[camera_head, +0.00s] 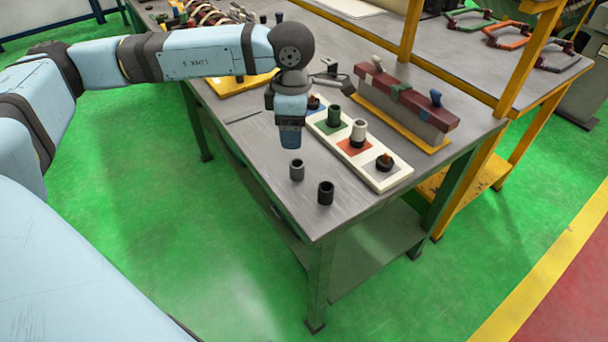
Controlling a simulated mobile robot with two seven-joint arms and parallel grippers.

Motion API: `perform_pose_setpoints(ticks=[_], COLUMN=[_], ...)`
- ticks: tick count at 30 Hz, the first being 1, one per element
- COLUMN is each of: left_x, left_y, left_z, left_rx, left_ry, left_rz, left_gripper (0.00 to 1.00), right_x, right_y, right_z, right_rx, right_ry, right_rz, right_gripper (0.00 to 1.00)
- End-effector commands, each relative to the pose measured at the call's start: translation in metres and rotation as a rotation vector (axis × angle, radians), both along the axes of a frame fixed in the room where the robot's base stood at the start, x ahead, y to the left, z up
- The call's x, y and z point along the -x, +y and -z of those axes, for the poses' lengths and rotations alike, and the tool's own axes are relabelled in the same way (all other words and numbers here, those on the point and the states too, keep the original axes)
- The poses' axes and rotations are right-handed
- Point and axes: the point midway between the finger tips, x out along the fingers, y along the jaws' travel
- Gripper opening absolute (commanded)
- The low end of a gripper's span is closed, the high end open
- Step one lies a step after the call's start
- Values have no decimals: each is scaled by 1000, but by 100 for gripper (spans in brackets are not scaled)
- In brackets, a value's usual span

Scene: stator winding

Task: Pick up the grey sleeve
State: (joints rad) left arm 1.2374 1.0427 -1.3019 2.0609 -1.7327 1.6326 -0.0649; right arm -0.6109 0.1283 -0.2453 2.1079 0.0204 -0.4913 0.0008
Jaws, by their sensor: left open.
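The grey sleeve (296,170) stands upright on the metal table (245,140), near its front edge. My left gripper (290,145) points down just above and behind it in the picture. It is open, with nothing seen between its fingers, and it looks apart from the sleeve. A black sleeve (325,193) stands upright close by, nearer the table corner. My right gripper is not in view.
The table's front left is clear.

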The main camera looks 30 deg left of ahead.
Motion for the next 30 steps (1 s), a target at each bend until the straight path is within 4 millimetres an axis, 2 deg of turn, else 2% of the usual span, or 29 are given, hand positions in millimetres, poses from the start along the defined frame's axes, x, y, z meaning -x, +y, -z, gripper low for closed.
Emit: perform_pose_setpoints(ticks=[3,9,17,24,30], left_x=[1,0,-2,-5,-6], left_y=[0,-1,-1,0,1], left_z=[27,60,80,115,123], left_rx=[1,4,4,5,5], left_ry=[5,5,5,4,2], left_rz=[0,1,1,0,0], left_gripper=[65,65,65,65,65], right_x=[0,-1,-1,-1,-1], right_y=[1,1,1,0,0], right_z=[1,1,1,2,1], right_rx=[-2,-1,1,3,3], right_ry=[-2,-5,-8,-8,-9], right_rz=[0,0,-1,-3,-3], right_gripper=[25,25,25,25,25])
